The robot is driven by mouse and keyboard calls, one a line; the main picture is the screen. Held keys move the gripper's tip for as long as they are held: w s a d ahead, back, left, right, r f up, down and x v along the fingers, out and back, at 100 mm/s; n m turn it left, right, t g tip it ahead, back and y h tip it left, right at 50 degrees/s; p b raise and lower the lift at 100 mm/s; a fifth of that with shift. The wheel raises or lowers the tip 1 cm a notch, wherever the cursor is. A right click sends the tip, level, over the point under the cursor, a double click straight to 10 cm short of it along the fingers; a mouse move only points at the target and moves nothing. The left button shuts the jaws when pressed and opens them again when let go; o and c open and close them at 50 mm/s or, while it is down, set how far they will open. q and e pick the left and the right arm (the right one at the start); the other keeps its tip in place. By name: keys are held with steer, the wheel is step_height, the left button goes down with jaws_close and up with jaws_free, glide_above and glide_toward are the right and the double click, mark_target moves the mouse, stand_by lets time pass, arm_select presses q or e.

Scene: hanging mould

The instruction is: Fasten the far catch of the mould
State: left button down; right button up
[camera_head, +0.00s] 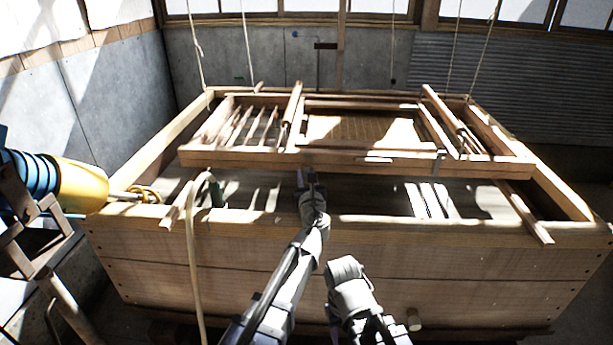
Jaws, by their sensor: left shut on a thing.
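The mould (240,157) is a wooden frame with a tan screen (365,128) in its middle, and it hangs on ropes over a large wooden vat. A small grey metal piece (439,160) sits on its near rail, right of centre. I cannot make out which part is the far catch. My left gripper (308,178) reaches over the vat's near wall to the near rail, left of its middle. It is shut on a part of the mould, but its fingertips are small and dark.
The wooden vat (350,255) fills the middle, its near wall between me and the mould. Ropes (245,45) hang down on both sides. A pale hose (192,250) drapes over the near left edge. A yellow and blue object (80,186) stands at the left.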

arm_select(q)
steer(key=shift+r, duration=0.1)
stand_by(0.3)
steer(key=shift+r+p, duration=0.15)
steer(key=shift+p, duration=0.35)
steer(key=r+g+p, duration=0.1)
steer(key=g+p, duration=0.1)
steer(key=p, duration=0.2)
steer(key=w+r+g+p, duration=0.1)
steer(key=p, duration=0.4)
steer(key=w+r+g+p, duration=0.1)
steer(key=g+p, duration=0.1)
steer(key=p, duration=0.2)
steer(key=shift+w+r+m+g+h, duration=0.25)
steer(key=shift+m+g+h, duration=0.05)
steer(key=shift+m+h, duration=0.1)
steer(key=shift+w+g+p, duration=0.3)
steer(key=shift+g+p, duration=0.4)
steer(key=shift+p, duration=0.6)
steer(key=c, duration=0.6)
jaws_free()
